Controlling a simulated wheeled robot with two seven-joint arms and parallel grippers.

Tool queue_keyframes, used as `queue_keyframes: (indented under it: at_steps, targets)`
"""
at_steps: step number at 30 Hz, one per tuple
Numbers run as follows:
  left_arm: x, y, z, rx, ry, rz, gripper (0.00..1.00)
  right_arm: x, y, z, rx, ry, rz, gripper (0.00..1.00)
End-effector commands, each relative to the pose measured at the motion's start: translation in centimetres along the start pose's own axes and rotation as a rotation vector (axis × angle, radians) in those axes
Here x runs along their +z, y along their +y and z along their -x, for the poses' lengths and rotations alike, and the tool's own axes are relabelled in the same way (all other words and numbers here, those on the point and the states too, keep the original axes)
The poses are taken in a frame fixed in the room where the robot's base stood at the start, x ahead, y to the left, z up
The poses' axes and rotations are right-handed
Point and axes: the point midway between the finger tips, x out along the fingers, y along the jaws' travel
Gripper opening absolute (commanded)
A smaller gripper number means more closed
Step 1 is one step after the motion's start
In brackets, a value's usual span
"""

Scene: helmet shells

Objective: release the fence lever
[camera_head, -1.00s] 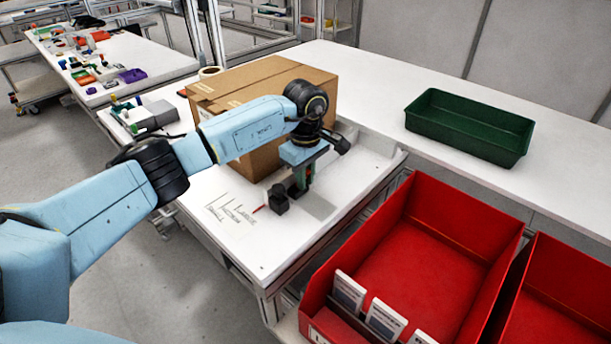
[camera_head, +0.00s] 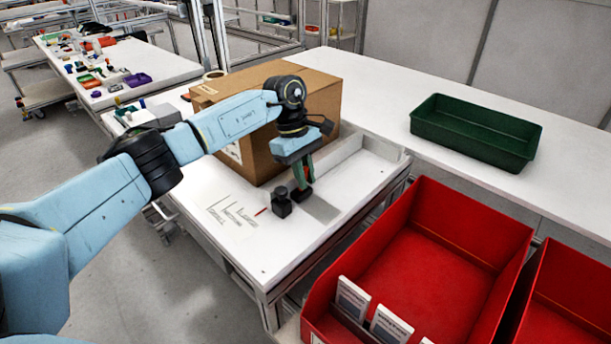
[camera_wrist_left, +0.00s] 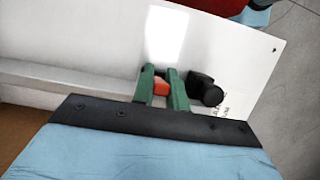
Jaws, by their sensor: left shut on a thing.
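My left gripper (camera_head: 305,182) points down at the white work surface in front of the cardboard box. Its green fingers (camera_wrist_left: 161,90) are shut on a small orange-red piece, which I take to be the fence lever (camera_wrist_left: 161,87). In the head view its lower end shows dark below the fingertips. A black block with a round knob (camera_head: 281,203) stands just left of the fingers; it also shows in the wrist view (camera_wrist_left: 203,88), close beside one finger. The grey fence bar (camera_wrist_left: 70,78) runs left from the fingers in the wrist view. My right gripper is out of view.
The cardboard box (camera_head: 265,85) stands right behind the gripper. Printed size marks and a red pointer (camera_head: 261,211) lie left of the block. A green tray (camera_head: 470,135) sits on the bench at right, and red bins (camera_head: 430,260) stand in front.

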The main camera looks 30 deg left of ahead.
Motion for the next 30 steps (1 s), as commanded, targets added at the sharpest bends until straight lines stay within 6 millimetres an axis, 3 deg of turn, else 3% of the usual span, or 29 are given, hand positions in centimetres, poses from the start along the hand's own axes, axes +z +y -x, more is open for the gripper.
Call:
queue_keyframes:
  at_steps: [1,2,3,7,15,19,30]
  targets:
    - [0.0,0.0,0.0,0.000,-0.001,0.000,0.00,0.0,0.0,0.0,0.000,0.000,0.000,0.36]
    - [0.0,0.0,0.0,0.000,-0.001,0.000,0.16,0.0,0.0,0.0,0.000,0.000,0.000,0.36]
    - [0.0,0.0,0.0,0.000,-0.001,0.001,0.21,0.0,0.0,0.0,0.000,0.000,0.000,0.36]
    - [0.0,0.0,0.0,0.000,-0.001,0.001,0.36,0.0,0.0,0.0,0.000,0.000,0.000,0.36]
    - [0.0,0.0,0.1,0.001,0.000,0.000,0.36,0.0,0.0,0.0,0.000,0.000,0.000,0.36]
    - [0.0,0.1,1.1,0.002,0.001,0.000,0.36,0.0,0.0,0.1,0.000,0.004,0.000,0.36]
    - [0.0,0.1,9.0,0.004,0.001,0.001,0.36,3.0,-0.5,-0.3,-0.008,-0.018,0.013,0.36]
